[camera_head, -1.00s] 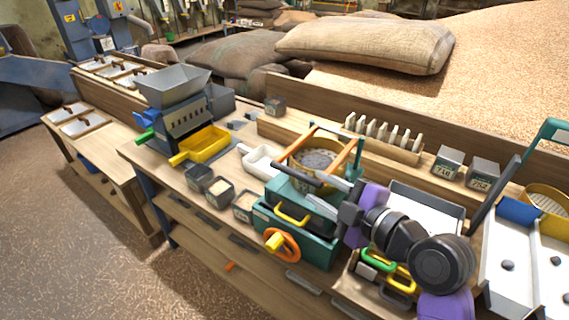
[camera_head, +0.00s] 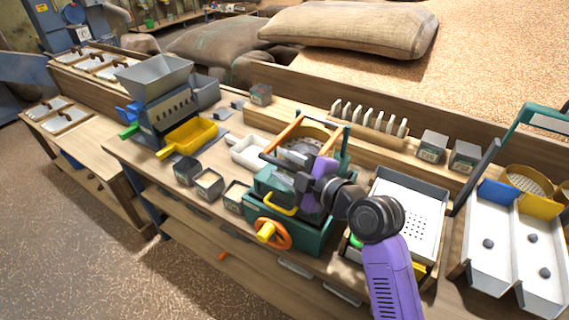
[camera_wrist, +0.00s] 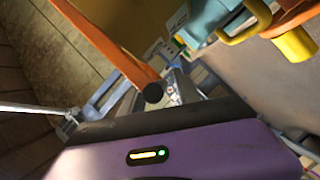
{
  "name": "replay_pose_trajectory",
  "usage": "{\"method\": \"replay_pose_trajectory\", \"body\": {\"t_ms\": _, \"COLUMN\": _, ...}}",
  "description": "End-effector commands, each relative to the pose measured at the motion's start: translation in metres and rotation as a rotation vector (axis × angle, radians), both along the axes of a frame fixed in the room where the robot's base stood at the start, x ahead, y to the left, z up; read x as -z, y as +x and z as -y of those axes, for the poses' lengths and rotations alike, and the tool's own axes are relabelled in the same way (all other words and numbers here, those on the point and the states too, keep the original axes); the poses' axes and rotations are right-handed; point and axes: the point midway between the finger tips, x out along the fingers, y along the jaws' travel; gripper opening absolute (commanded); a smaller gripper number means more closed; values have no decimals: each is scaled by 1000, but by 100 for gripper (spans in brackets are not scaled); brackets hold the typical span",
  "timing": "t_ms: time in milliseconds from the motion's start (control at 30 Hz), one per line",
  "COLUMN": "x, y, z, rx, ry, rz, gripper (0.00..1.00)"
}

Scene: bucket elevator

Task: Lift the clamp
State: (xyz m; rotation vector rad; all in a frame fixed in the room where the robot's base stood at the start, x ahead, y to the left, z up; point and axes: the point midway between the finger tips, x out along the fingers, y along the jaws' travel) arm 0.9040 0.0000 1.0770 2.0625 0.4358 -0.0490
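The clamp (camera_head: 287,130) is a pair of orange bars joined at the near end by a dark crossbar. One orange bar with a round black end also shows in the wrist view (camera_wrist: 118,52). My gripper (camera_head: 304,183), dark with a purple body, is at the near right side of the clamp, by the crossbar. Its fingers are hard to make out, and I cannot tell whether they touch the bar. The gripper and wrist hide part of the machine top.
A yellow loop handle (camera_head: 281,207) and an orange wheel (camera_head: 272,235) are on the machine's front. A white perforated tray (camera_head: 410,213) is at right. A grey hopper (camera_head: 153,75) and yellow scoop (camera_head: 188,138) are at left. A slotted wooden rack (camera_head: 366,128) is behind.

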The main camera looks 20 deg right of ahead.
Motion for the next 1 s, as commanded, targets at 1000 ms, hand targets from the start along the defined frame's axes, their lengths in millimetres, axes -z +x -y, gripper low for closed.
{"method": "replay_pose_trajectory", "body": {"t_ms": 1000, "x": 1, "y": 0, "z": 0, "rx": 0, "ry": 0, "rz": -1, "gripper": 0}}
